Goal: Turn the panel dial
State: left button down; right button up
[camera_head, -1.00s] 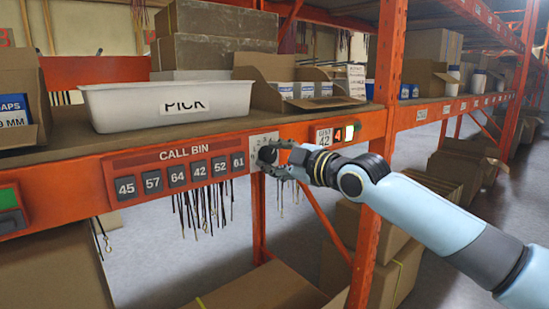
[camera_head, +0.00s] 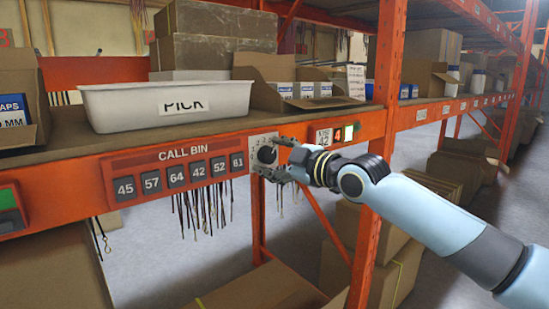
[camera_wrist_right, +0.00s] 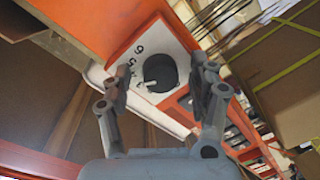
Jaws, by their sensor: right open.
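The panel dial (camera_head: 267,154) is a dark round knob with a light pointer mark on a pale numbered plate (camera_head: 257,141), fixed to the orange shelf beam. My right gripper (camera_head: 281,159) is just to the right of the dial with its fingers spread and empty. In the right wrist view the dial (camera_wrist_right: 159,71) lies between the two open fingers (camera_wrist_right: 163,82), beyond their tips, with a gap on each side. Numbers on the plate's left part show there; the rest is partly hidden. My left gripper is not in view.
A CALL BIN panel (camera_head: 180,173) with numbered tiles is left of the dial. A white PICK bin (camera_head: 115,112) and open cartons stand on the shelf above. An orange upright (camera_head: 387,75) rises behind my right arm. Dark cords (camera_head: 203,210) hang below the beam.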

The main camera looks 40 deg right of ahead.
jog(key=shift+s, duration=0.1)
jog(key=s, duration=0.7)
jog(key=shift+d+r, duration=0.3)
jog(key=shift+d, duration=0.1)
jog(key=shift+s, duration=0.1)
